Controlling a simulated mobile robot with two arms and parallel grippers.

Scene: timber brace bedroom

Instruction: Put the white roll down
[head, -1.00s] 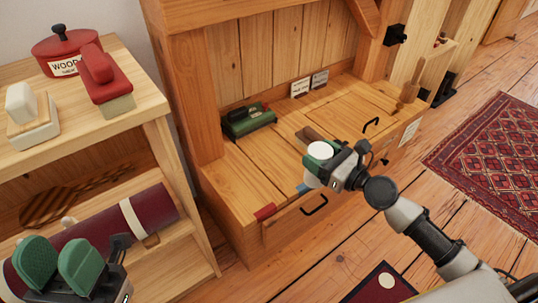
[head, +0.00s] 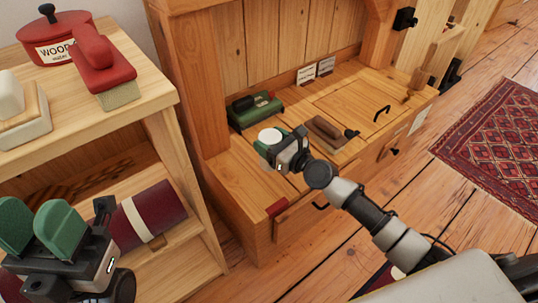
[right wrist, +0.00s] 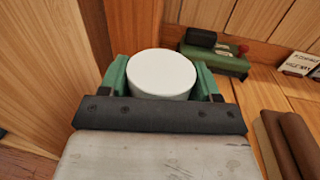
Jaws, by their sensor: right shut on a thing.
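The white roll (right wrist: 162,76) is a short white cylinder, seen from its round end in the right wrist view. It also shows in the head view (head: 269,135). My right gripper (head: 271,146) is shut on it, with a green finger on each side. The roll is over the left part of the wooden bench top (head: 235,168). I cannot tell whether it touches the wood. My left gripper (head: 38,228) has its two green pads apart and nothing seen between them, at the lower left in front of the shelf.
A green device (head: 255,110) stands behind the roll on the bench. Brown rolls (head: 327,132) lie to its right, with small cards (head: 316,72) at the back. A side post (head: 205,80) rises at the left. Some bench top is bare at the front left.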

